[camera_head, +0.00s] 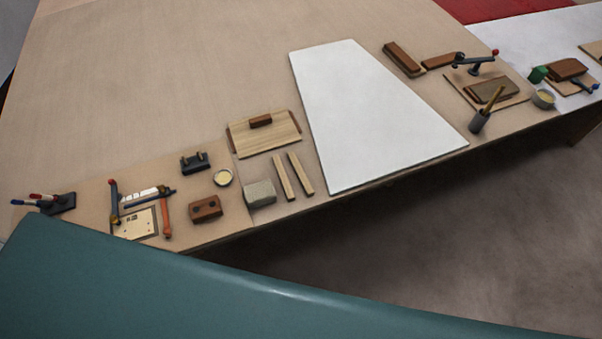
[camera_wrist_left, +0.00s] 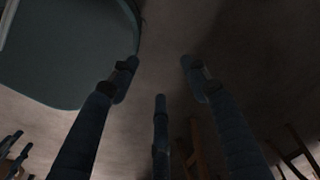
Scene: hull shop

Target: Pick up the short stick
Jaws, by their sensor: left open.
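Two pale wooden sticks lie side by side near the front edge of the bench in the head view: a left stick (camera_head: 284,178) and a right stick (camera_head: 300,174). They look close in length, and I cannot tell for sure which is the short one. My left gripper (camera_wrist_left: 160,64) shows only in the left wrist view. Its dark blue fingers are spread apart and empty, with dim floor behind them. No stick shows in that view. My right gripper is in neither view.
A grey block (camera_head: 259,193) stands left of the sticks. A wooden board (camera_head: 275,139) with a brown block lies behind them, and a large white sheet (camera_head: 372,115) lies to their right.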

